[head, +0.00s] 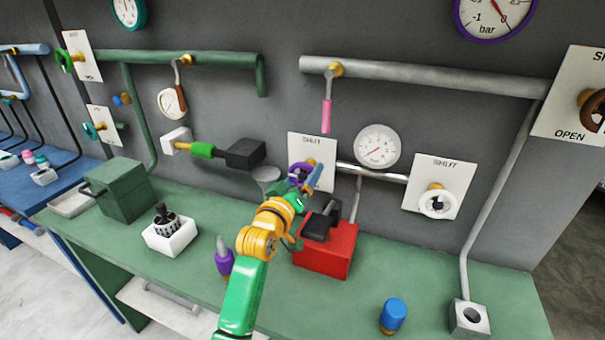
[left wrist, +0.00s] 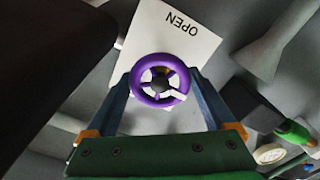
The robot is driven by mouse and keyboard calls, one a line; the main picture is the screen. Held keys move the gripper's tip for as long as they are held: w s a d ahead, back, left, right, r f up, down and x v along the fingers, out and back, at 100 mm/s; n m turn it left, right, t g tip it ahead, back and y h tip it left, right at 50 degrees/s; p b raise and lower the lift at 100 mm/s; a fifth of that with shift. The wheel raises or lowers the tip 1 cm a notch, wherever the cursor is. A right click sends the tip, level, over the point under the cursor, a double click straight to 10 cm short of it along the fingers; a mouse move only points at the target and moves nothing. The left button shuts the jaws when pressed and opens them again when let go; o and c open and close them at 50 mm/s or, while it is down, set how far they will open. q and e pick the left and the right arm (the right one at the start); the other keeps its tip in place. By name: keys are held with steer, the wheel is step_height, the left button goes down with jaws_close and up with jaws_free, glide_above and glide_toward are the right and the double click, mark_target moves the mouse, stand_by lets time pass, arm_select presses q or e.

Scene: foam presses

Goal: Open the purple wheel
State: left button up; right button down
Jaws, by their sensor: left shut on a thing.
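The purple wheel (head: 300,173) is mounted on a white plate (head: 318,146) on the grey wall, and the plate's top edge reads SHUT in the head view. In the left wrist view the purple wheel (left wrist: 160,80) faces me, with the word OPEN upside down on the plate behind it. My left gripper (head: 311,176) is at the wheel, partly hiding it. Its blue fingers (left wrist: 161,84) lie on two opposite sides of the rim and are shut on it. My right gripper is in neither view.
Below the wheel, a red box (head: 326,252) with a black top stands on the green bench (head: 375,285). A white wheel (head: 437,204) is to the right. A purple-and-dark object (head: 224,262) and a blue cylinder (head: 394,314) stand nearer the front.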

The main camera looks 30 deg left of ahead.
arm_select(q)
steer(key=shift+r, duration=0.1)
stand_by(0.4)
steer(key=o, duration=1.1)
steer(key=shift+s, duration=0.1)
steer(key=shift+s, duration=0.35)
steer(key=b+v, duration=0.1)
steer(key=v, duration=0.5)
steer(key=shift+s, duration=0.1)
